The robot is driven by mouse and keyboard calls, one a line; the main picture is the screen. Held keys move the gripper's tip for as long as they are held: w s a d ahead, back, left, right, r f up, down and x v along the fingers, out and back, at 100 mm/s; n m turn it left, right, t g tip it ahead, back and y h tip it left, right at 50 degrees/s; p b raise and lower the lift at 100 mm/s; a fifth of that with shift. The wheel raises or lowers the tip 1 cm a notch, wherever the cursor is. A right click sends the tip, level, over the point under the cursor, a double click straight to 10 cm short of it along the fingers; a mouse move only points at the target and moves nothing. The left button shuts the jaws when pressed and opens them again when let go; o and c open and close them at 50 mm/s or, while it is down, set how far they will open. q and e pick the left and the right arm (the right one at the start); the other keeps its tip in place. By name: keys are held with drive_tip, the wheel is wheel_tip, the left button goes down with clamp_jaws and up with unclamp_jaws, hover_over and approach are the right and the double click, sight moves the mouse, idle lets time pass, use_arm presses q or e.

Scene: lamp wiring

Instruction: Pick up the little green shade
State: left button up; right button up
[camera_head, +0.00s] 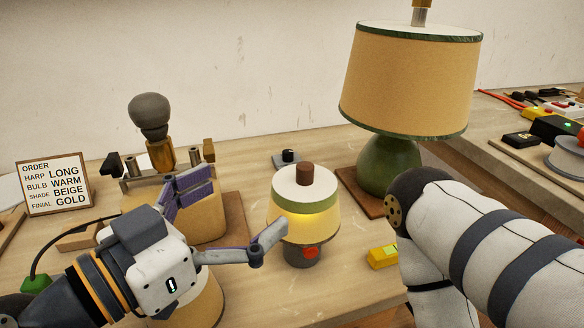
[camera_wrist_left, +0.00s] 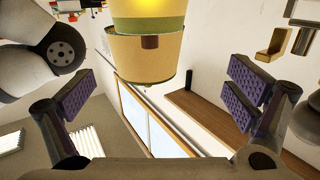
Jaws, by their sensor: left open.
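The little shade (camera_head: 305,222) sits on a small lit lamp near the middle of the table. It glows yellow, with a green band below a pale top and a brown knob. My left gripper (camera_head: 230,215) is open and empty, to the left of the shade. One finger reaches close to the shade's left side; I cannot tell whether it touches. In the left wrist view the green-banded shade (camera_wrist_left: 148,24) shows at the top, beyond the spread fingers (camera_wrist_left: 160,95). My right arm comes in at the right; its gripper is out of view.
A large lamp with a beige shade (camera_head: 410,80) and green base (camera_head: 388,165) stands behind, to the right. A yellow block (camera_head: 382,257) lies right of the small lamp. Beige shades (camera_head: 205,305) stand beside my left gripper. An order card (camera_head: 55,184) stands at the left.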

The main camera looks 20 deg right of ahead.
sight(300, 176)
use_arm(q)
drive_tip(key=b+x, duration=0.1)
drive_tip(key=x, duration=0.2)
drive_tip(key=s+b+x, duration=0.1)
drive_tip(key=x, duration=0.3)
drive_tip(key=d+b+x, duration=0.1)
drive_tip(key=x, duration=0.3)
drive_tip(key=shift+d+f, duration=0.15)
drive_tip(key=shift+f, duration=0.25)
drive_tip(key=c, duration=1.9)
use_arm(e)
drive_tip(key=s+f+g, duration=0.1)
drive_tip(key=s+f, duration=0.3)
drive_tip(key=s, duration=0.1)
drive_tip(key=shift+f, duration=0.25)
